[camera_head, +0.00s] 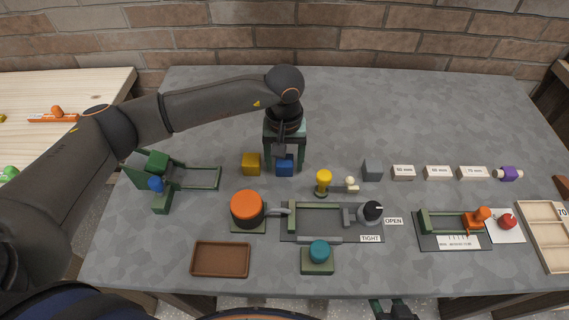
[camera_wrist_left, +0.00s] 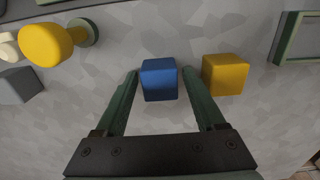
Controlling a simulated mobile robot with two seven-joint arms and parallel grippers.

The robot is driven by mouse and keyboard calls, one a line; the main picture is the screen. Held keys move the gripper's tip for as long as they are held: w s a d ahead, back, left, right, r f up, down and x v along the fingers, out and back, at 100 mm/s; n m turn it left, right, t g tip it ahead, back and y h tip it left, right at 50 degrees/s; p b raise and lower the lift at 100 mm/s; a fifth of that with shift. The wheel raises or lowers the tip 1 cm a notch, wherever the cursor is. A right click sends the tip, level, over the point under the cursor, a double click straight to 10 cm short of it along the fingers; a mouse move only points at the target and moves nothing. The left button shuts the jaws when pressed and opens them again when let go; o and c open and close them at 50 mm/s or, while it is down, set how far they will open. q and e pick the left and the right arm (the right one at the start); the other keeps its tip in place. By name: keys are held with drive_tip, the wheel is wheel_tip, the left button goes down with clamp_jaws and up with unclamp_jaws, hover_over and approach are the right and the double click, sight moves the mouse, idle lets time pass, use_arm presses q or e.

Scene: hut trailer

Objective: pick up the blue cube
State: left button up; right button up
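The blue cube (camera_head: 285,169) sits on the grey table, just right of a yellow cube (camera_head: 251,163). My left gripper (camera_head: 285,158) points down over the blue cube, with its fingers open. In the left wrist view the blue cube (camera_wrist_left: 159,80) lies between the two fingertips (camera_wrist_left: 160,74), with a small gap on each side. The yellow cube (camera_wrist_left: 225,74) is just outside the right-hand finger there. A dark part that looks like my right gripper (camera_head: 390,308) shows at the bottom edge of the head view; its fingers are unclear.
A green frame (camera_head: 200,188) is at left. A grey cube (camera_head: 372,169) and labelled blocks (camera_head: 438,172) are to the right. The table behind is clear.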

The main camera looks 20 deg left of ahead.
use_arm(q)
clamp_jaws()
use_arm(e)
drive_tip(key=shift+s+d+f, duration=0.15)
drive_tip(key=shift+s, duration=0.05)
